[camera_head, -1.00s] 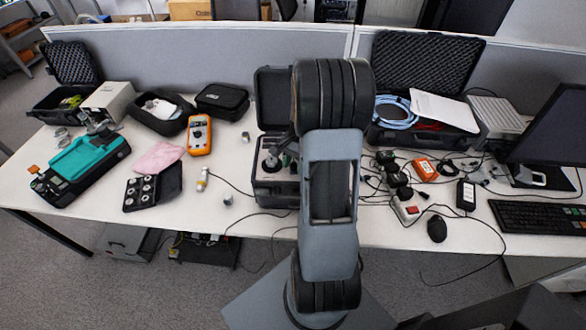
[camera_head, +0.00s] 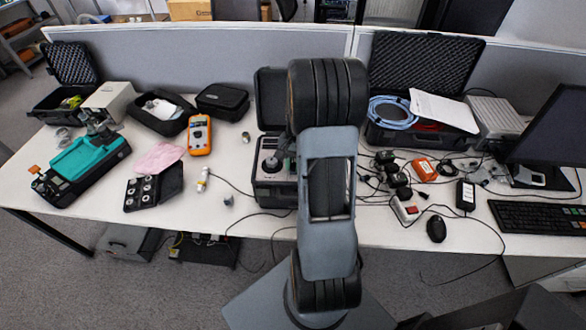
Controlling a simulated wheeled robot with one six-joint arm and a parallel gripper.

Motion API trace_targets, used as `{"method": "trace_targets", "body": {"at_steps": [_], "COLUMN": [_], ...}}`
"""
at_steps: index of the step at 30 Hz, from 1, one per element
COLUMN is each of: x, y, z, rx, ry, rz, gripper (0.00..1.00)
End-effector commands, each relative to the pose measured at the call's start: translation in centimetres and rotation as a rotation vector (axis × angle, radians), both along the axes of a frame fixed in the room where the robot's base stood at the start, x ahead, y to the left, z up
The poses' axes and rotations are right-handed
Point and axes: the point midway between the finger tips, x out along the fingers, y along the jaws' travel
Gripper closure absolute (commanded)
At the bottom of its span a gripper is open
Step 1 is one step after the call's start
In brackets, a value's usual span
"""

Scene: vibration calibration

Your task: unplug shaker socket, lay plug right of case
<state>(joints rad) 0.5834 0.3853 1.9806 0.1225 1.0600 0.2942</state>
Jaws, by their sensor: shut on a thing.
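The shaker case (camera_head: 272,194) stands open on the desk, left of my arm, its dark padded lid (camera_head: 271,98) raised at the back. A round black shaker top (camera_head: 270,165) shows inside it. My gripper (camera_head: 285,157) is mostly hidden behind my own arm, and only a small grey part shows over the right side of the case. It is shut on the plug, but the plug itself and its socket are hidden. The desk just right of the case is largely covered by my arm.
Right of my arm lie dark adapters (camera_head: 397,180), a red-switched power strip (camera_head: 405,208), an orange box (camera_head: 425,169) and tangled cables. An orange multimeter (camera_head: 200,135) and a small yellow-white cylinder (camera_head: 203,180) lie left of the case. A large open case (camera_head: 400,135) stands behind on the right.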

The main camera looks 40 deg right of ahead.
Motion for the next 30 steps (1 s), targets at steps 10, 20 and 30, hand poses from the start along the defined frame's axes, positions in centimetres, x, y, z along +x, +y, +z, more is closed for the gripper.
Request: {"method": "trace_targets", "body": {"at_steps": [10,20,30], "x": [0.06,0.14,0.17], "y": [0.01,0.16,0.18], "z": [0.02,0.07,0.01], "rx": [-0.001,0.001,0.001], "ry": [-0.001,0.001,-0.001], "rz": [0.092,0.32,0.443], "gripper": [1.0,1.0,1.0]}}
